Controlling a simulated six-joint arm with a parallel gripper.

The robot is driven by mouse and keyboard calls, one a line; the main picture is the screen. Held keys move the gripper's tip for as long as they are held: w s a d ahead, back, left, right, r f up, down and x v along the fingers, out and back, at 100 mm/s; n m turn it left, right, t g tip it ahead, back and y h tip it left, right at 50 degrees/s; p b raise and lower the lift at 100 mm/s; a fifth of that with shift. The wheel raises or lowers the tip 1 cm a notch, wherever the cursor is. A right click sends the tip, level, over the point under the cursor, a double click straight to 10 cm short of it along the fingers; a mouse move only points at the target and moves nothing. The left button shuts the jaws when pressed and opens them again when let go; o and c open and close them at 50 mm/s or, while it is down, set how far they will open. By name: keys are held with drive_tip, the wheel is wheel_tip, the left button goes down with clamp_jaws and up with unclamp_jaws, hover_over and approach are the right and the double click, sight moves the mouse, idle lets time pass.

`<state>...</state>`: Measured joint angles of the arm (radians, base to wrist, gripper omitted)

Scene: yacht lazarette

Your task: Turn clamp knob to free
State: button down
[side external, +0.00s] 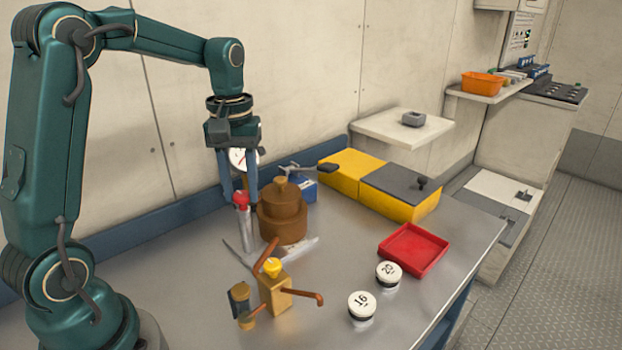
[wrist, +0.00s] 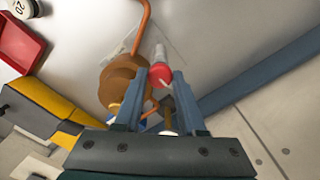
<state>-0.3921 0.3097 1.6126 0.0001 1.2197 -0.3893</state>
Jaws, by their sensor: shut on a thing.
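The red clamp knob (side external: 241,198) tops a silver upright cylinder (side external: 243,225) on the metal bench, just left of a brown stepped round body. In the wrist view the knob (wrist: 161,75) shows a pale line on its face and sits between my fingertips. My gripper (side external: 239,203) points down over it, shut on the knob; it also shows in the wrist view (wrist: 164,80). The exact finger contact is partly hidden.
The brown stepped body (side external: 283,221) stands close on the right, with a dial gauge (side external: 240,158) behind. A brass valve with copper pipes (side external: 274,290) is in front. A red tray (side external: 414,249), white round weights (side external: 362,306) and yellow boxes (side external: 400,195) lie right.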

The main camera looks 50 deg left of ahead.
sight(242, 194)
drive_tip(key=shift+r, duration=0.1)
idle(0.4)
drive_tip(key=c, duration=0.5)
unclamp_jaws()
drive_tip(key=shift+r, duration=2.55)
drive_tip(key=shift+d, duration=0.1)
